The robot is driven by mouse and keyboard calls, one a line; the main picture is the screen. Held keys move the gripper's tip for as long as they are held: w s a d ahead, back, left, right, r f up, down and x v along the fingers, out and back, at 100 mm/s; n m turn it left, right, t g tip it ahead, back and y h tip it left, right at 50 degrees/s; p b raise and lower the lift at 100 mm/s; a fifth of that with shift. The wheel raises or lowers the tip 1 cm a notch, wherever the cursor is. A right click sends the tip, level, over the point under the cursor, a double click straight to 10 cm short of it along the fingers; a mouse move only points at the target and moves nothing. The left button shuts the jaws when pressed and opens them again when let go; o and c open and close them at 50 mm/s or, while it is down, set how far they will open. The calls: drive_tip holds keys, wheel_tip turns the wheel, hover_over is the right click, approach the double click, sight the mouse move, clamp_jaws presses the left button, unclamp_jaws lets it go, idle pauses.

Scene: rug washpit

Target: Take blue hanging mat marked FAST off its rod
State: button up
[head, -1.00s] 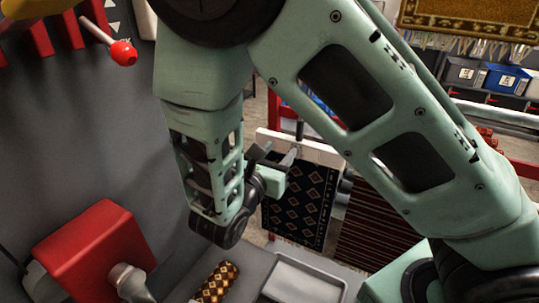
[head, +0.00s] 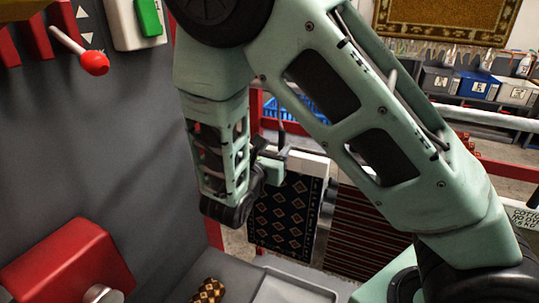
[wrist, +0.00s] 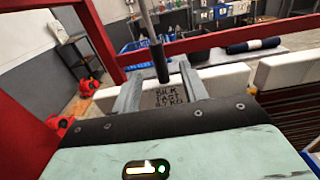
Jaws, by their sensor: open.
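The dark blue mat (head: 285,215) with tan diamonds hangs beyond my arm in the head view. A white band runs along its top. In the wrist view, a white band (wrist: 225,80) carries black lettering that seems to include FAST, partly between my fingers. My gripper (head: 278,155) is at the top of the mat in the head view, partly hidden by my own arm. In the wrist view my gripper (wrist: 160,92) is open, its two grey fingers either side of the lettering. I cannot tell whether they touch the band. The rod is not clearly visible.
A striped red-brown mat (head: 365,232) hangs to the right. A red rail (wrist: 220,42) crosses behind the white band. A thin upright bar with a black end (wrist: 159,62) stands close to my fingers. A blue basket (head: 285,110) is behind. A red box (head: 70,262) is at left.

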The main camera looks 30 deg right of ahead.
sight(280, 141)
drive_tip(key=shift+x, duration=2.65)
drive_tip(key=shift+c, duration=0.3)
clamp_jaws()
drive_tip(key=shift+r, duration=0.15)
drive_tip(key=shift+r+p, duration=2.1)
drive_tip(key=shift+r, duration=0.05)
